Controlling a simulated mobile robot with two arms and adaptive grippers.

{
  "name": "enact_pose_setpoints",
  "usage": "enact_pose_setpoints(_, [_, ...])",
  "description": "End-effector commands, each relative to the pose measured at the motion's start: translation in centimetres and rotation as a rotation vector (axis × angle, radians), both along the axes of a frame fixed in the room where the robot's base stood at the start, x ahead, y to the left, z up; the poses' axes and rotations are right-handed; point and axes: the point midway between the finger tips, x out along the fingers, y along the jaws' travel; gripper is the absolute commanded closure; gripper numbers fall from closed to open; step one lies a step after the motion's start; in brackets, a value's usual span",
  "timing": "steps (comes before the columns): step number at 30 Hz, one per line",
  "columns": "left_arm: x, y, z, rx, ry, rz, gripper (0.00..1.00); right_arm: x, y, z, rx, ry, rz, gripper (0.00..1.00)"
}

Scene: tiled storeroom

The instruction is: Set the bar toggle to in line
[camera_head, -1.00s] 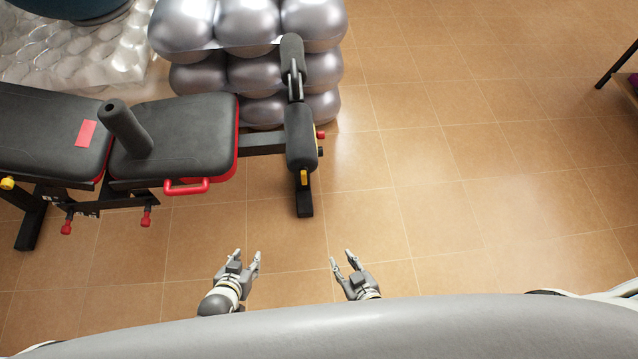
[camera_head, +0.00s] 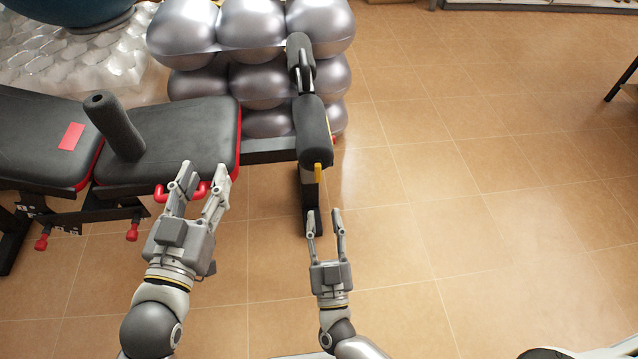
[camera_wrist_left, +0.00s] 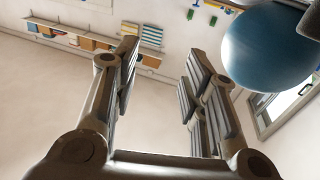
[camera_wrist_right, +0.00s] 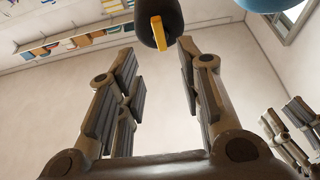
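A workout bench with black pads (camera_head: 185,130) stands at the left, with a padded roller post (camera_head: 312,130) at its right end. A small yellow lever (camera_head: 318,172) sticks out at the near end of that roller and also shows in the right wrist view (camera_wrist_right: 158,33); I cannot tell whether it is the bar toggle. My right gripper (camera_head: 325,218) is open and empty, apart from the lever and nearer to me. My left gripper (camera_head: 205,172) is open, its fingers overlapping a red handle (camera_head: 160,192) on the bench's near side; contact cannot be told.
Stacked silver balls (camera_head: 250,40) stand behind the bench. A big blue ball (camera_wrist_left: 265,45) shows in the left wrist view. Red knobs (camera_head: 132,232) hang under the bench's near side. The tiled floor (camera_head: 450,180) to the right is clear.

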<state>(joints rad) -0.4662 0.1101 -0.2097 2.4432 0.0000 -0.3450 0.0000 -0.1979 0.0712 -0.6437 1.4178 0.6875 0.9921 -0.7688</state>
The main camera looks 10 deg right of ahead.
Motion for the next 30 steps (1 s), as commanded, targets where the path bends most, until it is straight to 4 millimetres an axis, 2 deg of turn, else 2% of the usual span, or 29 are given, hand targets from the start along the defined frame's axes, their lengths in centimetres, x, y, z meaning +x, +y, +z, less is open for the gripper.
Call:
enact_pose_setpoints(9, [-0.2, -0.4, 2.7, -0.04, -0.15, -0.009, 0.6, 5.6, 0.0, 2.4, 0.001, -0.005, 0.0, 0.66])
enact_pose_setpoints(15, [-0.5, -0.5, 4.2, -0.062, -0.233, -0.014, 0.6, 8.0, 0.0, 3.3, 0.001, -0.001, 0.001, 0.66])
enact_pose_setpoints(27, [-0.6, -0.5, 4.8, -0.069, -0.261, -0.016, 0.6, 8.6, 0.0, 3.6, -0.001, 0.001, 0.002, 0.66])
enact_pose_setpoints(30, [-0.6, -0.5, 4.8, -0.069, -0.261, -0.016, 0.6, 8.6, 0.0, 3.6, -0.001, 0.001, 0.002, 0.79])
